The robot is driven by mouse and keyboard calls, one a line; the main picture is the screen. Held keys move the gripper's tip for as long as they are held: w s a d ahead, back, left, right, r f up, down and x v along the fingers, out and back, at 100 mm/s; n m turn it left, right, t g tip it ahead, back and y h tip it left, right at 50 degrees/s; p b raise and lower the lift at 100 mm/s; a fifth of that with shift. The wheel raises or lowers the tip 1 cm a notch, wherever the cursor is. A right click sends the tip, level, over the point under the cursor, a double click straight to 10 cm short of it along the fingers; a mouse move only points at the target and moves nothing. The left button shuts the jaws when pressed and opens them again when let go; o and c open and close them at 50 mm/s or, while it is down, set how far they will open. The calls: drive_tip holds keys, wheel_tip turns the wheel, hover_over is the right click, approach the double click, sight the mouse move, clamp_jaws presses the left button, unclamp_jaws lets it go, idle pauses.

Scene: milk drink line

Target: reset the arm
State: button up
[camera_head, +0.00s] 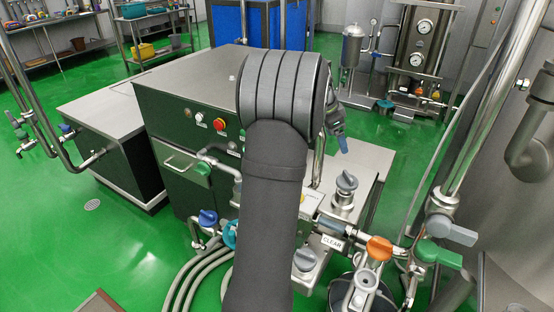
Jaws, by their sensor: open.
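My arm rises through the middle of the camera_head view, its dark forearm and ribbed elbow covering the centre. My gripper (339,138) shows only in part, just right of the elbow, above the steel bench. Most of it is hidden behind the arm. It is open, and I see nothing held in it.
A dark machine cabinet (178,125) with buttons stands left of the arm. Valves with an orange handle (379,248), a green handle (437,254) and a blue handle (208,217) are close by. A steel pipe (490,105) rises at right. Green floor (110,250) is open at left.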

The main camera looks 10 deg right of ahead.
sight(348, 175)
drive_tip(key=x, duration=1.7)
drive_tip(key=shift+d+f, duration=0.1)
drive_tip(key=shift+d, duration=0.05)
